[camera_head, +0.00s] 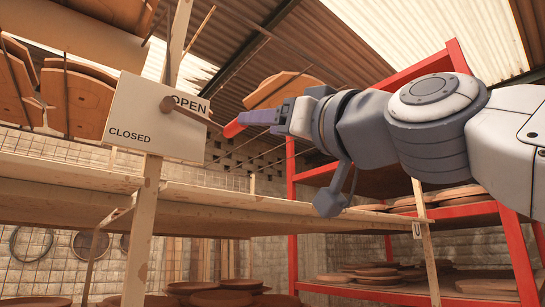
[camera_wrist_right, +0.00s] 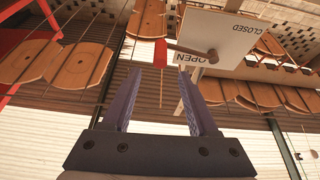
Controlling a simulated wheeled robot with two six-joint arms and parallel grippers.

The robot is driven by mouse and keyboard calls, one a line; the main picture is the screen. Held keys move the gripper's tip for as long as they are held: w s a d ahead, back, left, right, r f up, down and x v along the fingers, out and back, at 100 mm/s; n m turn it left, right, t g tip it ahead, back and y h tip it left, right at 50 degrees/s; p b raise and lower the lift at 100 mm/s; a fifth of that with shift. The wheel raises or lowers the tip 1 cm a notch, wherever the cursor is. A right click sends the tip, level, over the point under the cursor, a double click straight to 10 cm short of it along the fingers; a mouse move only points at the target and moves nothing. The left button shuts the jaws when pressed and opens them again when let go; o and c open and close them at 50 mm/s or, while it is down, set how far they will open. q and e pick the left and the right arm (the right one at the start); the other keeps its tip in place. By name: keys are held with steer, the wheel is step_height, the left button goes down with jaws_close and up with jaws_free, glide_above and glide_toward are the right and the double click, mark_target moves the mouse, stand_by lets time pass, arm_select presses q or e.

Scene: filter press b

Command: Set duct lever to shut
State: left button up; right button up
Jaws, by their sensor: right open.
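The duct lever (camera_head: 195,115) is a brown bar pivoted on a white sign plate (camera_head: 150,140). It points right and slightly down, beside the word OPEN; the word CLOSED is at the plate's lower left. Its red handle end (camera_head: 233,129) sticks out past the plate's right edge. My right gripper (camera_head: 246,117) is close to the red handle from the right. In the right wrist view, my open right gripper (camera_wrist_right: 158,72) has the red handle (camera_wrist_right: 160,52) ahead, in line with the gap between its fingertips. I cannot tell whether they touch. My left gripper is not visible.
A wooden post (camera_head: 140,230) stands below the plate, beside a wooden shelf (camera_head: 240,205). A red rack (camera_head: 292,220) with brown round plates stands at the right. Brown curved pieces (camera_head: 75,100) hang at upper left. Open air surrounds the handle's underside.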

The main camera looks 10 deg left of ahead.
mark_target(240, 130)
steer(key=p+x, duration=0.4)
steer(key=x, duration=0.3)
steer(key=shift+w+a+r, duration=0.1)
steer(key=shift+a+r, duration=0.1)
steer(key=shift+a, duration=0.05)
steer(key=shift+w+a+p, duration=0.3)
steer(key=shift+w+a, duration=0.05)
steer(key=shift+a, duration=0.05)
jaws_close()
stand_by(0.8)
